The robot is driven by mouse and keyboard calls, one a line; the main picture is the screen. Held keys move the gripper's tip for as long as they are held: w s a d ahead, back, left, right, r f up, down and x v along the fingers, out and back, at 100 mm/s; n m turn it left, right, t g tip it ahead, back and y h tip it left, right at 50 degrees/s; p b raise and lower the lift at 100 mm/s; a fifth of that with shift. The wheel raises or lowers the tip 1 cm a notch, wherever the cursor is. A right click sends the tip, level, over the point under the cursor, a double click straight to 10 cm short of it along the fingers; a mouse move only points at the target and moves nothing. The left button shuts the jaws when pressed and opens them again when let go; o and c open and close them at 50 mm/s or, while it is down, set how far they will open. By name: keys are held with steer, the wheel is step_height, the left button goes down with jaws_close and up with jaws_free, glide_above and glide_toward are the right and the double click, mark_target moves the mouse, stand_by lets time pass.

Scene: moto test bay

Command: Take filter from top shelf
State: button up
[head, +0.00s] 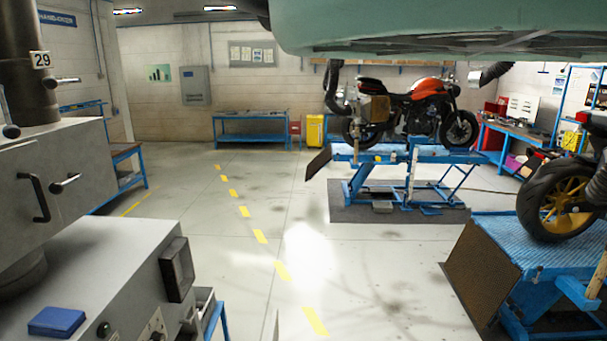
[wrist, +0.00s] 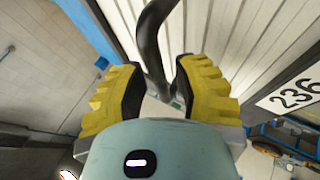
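My gripper (wrist: 160,95) shows in the wrist view, with two yellow fingers and dark inner pads. The fingers stand apart with nothing held between them. A dark curved hose or bar (wrist: 149,40) runs beyond the gap between the fingers; I cannot tell how far off it is. My gripper is not visible in the head view. I cannot make out a filter or a top shelf in either view.
A grey machine (head: 90,270) stands close at left, with a blue pad (head: 57,321) on top. An orange motorcycle (head: 425,90) stands on a blue lift; another lift (head: 510,240) is at right. The middle floor (head: 290,230) is clear.

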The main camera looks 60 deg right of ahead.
steer(key=shift+w+a+f, duration=0.1)
steer(key=shift+a+f, duration=0.2)
steer(key=shift+a, duration=0.05)
jaws_close()
